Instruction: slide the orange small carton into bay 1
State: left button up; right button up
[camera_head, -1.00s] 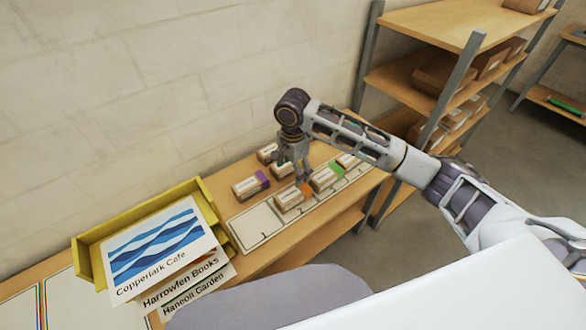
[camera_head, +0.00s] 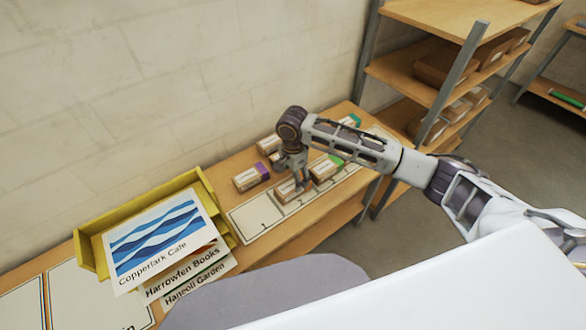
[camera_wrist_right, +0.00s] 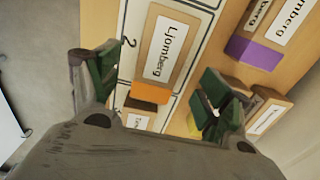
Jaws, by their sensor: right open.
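The orange small carton (camera_head: 286,191) lies in bay 2 of the numbered strip; its orange end is hidden by my gripper in the head view. In the right wrist view, the carton (camera_wrist_right: 167,48) shows its white label and orange end. Bay 1 (camera_head: 262,219) is the empty white area just left of it in the head view. My right gripper (camera_head: 294,178) is low over the carton's far end. In the wrist view its open fingers (camera_wrist_right: 158,90) stand on either side of the carton, apart from it. My left gripper is not in view.
A purple-ended carton (camera_head: 247,179) stands behind the strip, with another carton (camera_head: 268,145) farther back. A green-ended carton (camera_head: 323,169) is just right of the orange one. A yellow tray (camera_head: 88,258) with signs stands left; a shelf rack (camera_head: 455,75) stands right.

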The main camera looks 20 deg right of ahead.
aim_at(286, 188)
jog(key=shift+f, duration=3.1)
jog(key=shift+c, duration=0.4)
jog(key=c, duration=1.1)
jog(key=shift+s+a, duration=0.1)
jog(key=shift+a, duration=0.05)
jog(key=shift+s+a+p, duration=0.15)
jog(key=shift+a+p, duration=0.3)
jog(key=shift+p, duration=0.05)
jog(key=shift+a, duration=0.15)
jog(key=shift+s+a+p, duration=0.3)
jog(key=shift+a+p, duration=0.2)
jog(key=shift+a, duration=0.1)
